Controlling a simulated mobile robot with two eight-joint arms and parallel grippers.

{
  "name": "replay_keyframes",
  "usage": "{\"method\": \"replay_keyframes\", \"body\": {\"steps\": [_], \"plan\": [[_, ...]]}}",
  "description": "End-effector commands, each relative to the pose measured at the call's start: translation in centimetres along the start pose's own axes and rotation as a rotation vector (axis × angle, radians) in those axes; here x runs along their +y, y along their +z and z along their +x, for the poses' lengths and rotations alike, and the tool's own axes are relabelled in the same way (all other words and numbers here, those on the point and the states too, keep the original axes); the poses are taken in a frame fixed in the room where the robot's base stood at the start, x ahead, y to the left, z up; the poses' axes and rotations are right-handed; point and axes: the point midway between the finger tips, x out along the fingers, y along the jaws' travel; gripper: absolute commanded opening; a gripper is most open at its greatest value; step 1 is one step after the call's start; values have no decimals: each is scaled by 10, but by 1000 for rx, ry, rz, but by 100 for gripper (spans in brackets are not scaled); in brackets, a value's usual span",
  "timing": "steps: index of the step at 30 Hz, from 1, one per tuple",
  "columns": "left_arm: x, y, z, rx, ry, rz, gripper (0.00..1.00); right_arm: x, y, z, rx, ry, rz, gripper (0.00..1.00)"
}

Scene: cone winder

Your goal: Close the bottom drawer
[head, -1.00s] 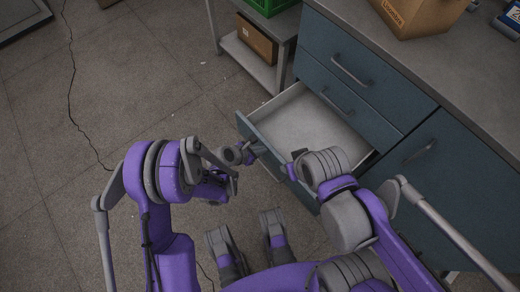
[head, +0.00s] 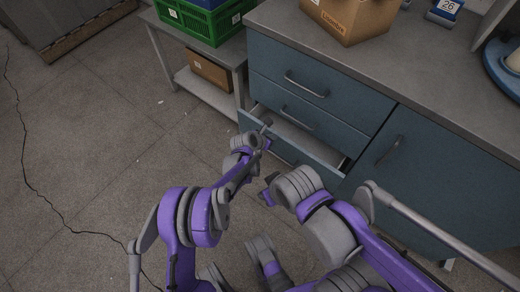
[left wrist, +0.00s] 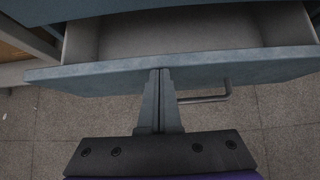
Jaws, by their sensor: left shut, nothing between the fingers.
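The bottom drawer (head: 315,154) of the blue cabinet is partly open, with a narrow strip of its pale, empty inside showing. In the left wrist view its blue front (left wrist: 90,75) runs across the picture, with the bar handle (left wrist: 205,98) right of my fingers. My left gripper (head: 267,126) is shut and empty. Its fingertips (left wrist: 160,74) are at the top edge of the drawer front, seemingly touching it, left of the handle. My right arm is bent in front of the drawer; its gripper (head: 268,183) is mostly hidden, so its fingers are unclear.
Two shut drawers (head: 320,70) are above, and a shut cupboard door (head: 430,170) is on the right. A cardboard box (head: 350,18) stands on the worktop. A side table with a green crate (head: 205,22) stands left of the cabinet. The floor at left is clear.

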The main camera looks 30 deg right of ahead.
Motion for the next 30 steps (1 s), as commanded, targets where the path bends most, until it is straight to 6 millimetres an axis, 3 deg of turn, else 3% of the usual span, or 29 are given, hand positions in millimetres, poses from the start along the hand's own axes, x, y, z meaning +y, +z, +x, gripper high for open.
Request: {"method": "replay_keyframes", "body": {"steps": [3, 10, 30], "plan": [[0, 12, 14, 1, 0, 2, 0, 0, 1, 4, -1, 0, 0, 45], [0, 26, 27, 1, 1, -1, 0, 0, 1, 6, -2, 0, 0, 45], [8, 22, 22, 1, 1, 0, 0, 0, 2, 8, -2, 0, 0, 45]]}}
